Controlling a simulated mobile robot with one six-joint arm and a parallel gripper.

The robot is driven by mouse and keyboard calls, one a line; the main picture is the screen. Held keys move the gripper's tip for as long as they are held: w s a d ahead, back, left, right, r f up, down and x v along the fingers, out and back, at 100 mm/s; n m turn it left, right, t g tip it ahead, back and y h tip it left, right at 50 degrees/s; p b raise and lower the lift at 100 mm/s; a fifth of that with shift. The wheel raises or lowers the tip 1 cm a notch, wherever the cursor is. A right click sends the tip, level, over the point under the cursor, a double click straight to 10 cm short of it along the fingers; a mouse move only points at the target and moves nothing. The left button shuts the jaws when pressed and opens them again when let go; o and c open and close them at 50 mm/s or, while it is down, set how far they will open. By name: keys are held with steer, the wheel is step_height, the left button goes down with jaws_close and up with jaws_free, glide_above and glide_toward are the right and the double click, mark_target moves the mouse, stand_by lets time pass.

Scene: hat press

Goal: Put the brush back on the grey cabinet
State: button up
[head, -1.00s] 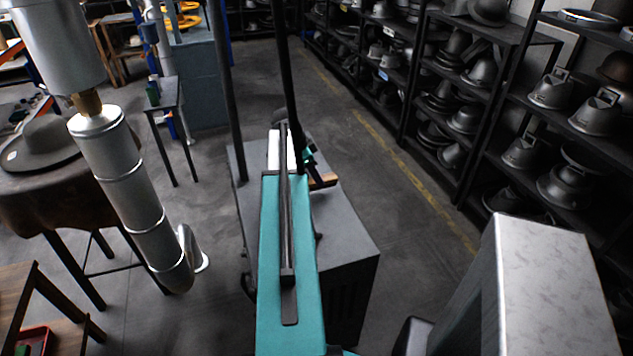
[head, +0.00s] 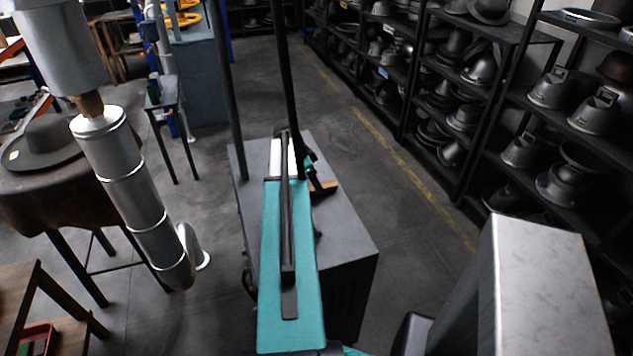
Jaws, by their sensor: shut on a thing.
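The grey cabinet (head: 345,231) stands in the middle of the head view, its flat top partly hidden by my teal arm. The brush (head: 326,187) shows as a small light-brown wooden piece with a dark part, over the far right part of the cabinet top. My gripper (head: 313,180) is at the arm's far end, shut on the brush. My arm hides part of the gripper. I cannot tell whether the brush touches the cabinet top.
Two dark poles (head: 224,90) rise by the cabinet's far side, close to my arm. A round table (head: 40,205) with a hat stands left, behind a metal pipe (head: 130,190). Shelves of hat forms (head: 460,90) line the right. The cabinet's near right top is bare.

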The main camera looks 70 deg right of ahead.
steer(key=shift+f, duration=0.15)
steer(key=o, duration=0.9)
steer(key=shift+o, duration=0.2)
steer(key=b+v, duration=0.2)
steer(key=v, duration=1)
steer(key=shift+b, duration=0.3)
steer(key=shift+s, duration=0.1)
